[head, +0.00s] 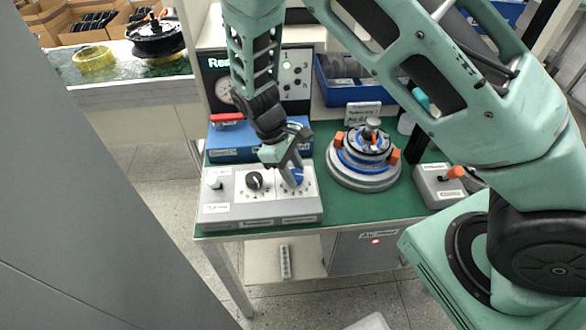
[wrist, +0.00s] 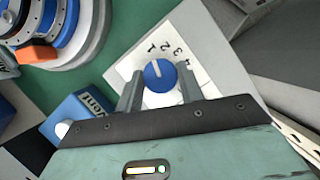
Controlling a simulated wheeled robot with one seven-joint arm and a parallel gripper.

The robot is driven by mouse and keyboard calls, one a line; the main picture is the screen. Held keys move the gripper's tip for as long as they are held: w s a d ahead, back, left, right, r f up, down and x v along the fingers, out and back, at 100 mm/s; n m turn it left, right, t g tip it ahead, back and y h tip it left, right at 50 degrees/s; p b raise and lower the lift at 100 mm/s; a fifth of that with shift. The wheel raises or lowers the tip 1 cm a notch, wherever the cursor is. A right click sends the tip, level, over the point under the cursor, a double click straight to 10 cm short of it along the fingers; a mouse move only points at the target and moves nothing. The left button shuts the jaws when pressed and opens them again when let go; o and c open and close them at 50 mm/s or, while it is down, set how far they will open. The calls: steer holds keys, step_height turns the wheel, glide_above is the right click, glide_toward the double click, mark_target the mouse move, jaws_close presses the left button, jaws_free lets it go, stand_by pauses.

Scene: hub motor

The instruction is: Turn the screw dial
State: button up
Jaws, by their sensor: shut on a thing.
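The blue screw dial (wrist: 159,76) sits on a white numbered plate on the grey control box (head: 240,209). In the wrist view its white pointer line points up, near the printed 1 and 2. In the head view the dial (head: 298,177) is partly hidden by my gripper (head: 290,178). In the wrist view my gripper's fingers (wrist: 160,90) stand one on each side of the dial. The jaws are shut on it, though exact finger contact is hard to see.
A black knob (head: 254,180) and a white switch (head: 214,183) sit on the same box, left of the dial. A blue box (head: 226,143) stands behind it. The round hub motor fixture (head: 362,178) is to the right, with a small grey box (head: 437,190) beyond. Green mat shows between them.

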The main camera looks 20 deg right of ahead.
steer(key=shift+w+d+r+m+g+y, duration=0.1)
steer(key=shift+m+g+y, duration=0.25)
steer(key=shift+m, duration=0.85)
steer(key=shift+w+m+g+y, duration=0.15)
steer(key=shift+m+y, duration=0.3)
steer(key=shift+m, duration=0.75)
steer(key=o, duration=1)
steer(key=shift+s, duration=0.1)
steer(key=b+v, duration=0.3)
steer(key=v, duration=1.4)
steer(key=shift+r, duration=0.2)
